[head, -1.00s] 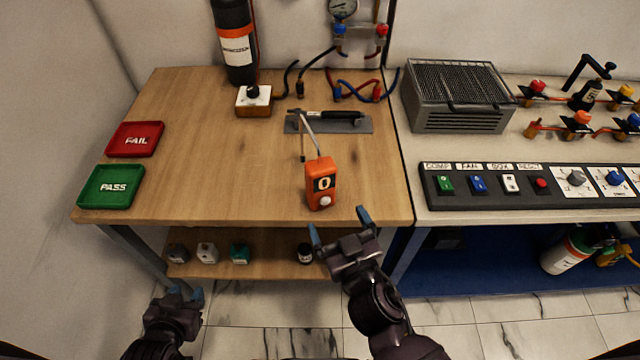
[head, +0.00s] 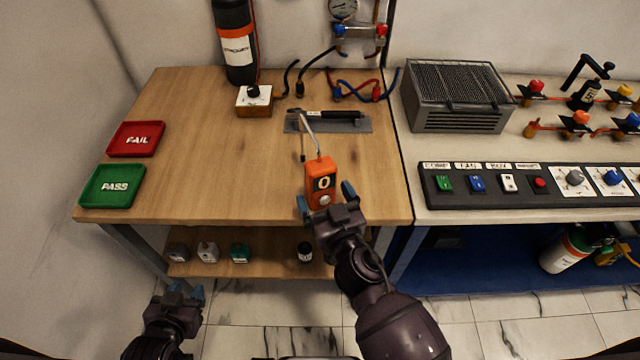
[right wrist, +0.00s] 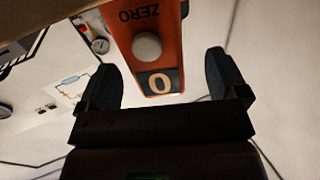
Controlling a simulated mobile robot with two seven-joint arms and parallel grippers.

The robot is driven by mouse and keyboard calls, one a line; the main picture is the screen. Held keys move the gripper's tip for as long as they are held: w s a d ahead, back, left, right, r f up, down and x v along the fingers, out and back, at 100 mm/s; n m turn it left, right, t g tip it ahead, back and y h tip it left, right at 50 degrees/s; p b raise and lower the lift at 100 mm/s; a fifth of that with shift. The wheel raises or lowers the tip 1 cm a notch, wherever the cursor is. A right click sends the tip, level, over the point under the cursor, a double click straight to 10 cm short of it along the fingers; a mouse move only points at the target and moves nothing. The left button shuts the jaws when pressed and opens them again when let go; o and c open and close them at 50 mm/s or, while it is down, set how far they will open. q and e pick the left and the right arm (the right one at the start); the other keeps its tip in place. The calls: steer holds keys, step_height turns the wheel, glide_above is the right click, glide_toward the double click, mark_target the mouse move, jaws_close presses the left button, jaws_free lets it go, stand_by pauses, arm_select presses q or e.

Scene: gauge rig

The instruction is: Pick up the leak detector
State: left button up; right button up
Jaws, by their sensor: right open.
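The leak detector is an orange handheld unit (head: 321,176) with a dark "0" display, a round pale button and a thin bent probe on top. It stands near the front edge of the wooden bench. My right gripper (head: 325,198) is open, with its blue-tipped fingers on either side of the detector's lower part. In the right wrist view the detector (right wrist: 145,45) shows beyond and between the two open fingers (right wrist: 165,85), with a visible gap at the right finger. My left gripper (head: 181,292) is low at the left, in front of the bench, with its fingertips apart and empty.
A green PASS tray (head: 112,187) and a red FAIL tray (head: 136,139) lie at the bench's left. A grey mat (head: 293,125) with a black tool is behind the detector. A switch panel (head: 530,200) stands right. The bench middle is clear.

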mark_target(320, 163)
steer(key=shift+d+f+x, duration=0.1)
steer(key=shift+x, duration=1)
steer(key=shift+d+f+x, duration=0.15)
steer(key=shift+x, duration=0.95)
steer(key=shift+c, duration=0.4)
steer(key=c, duration=1.1)
steer(key=shift+c, duration=0.2)
steer(key=shift+w+r, duration=0.1)
steer(key=shift+r, duration=0.05)
step_height(320, 163, up, 11)
steer(key=p, duration=0.5)
steer(key=shift+p, duration=0.35)
step_height(320, 163, up, 9)
steer(key=p, duration=0.1)
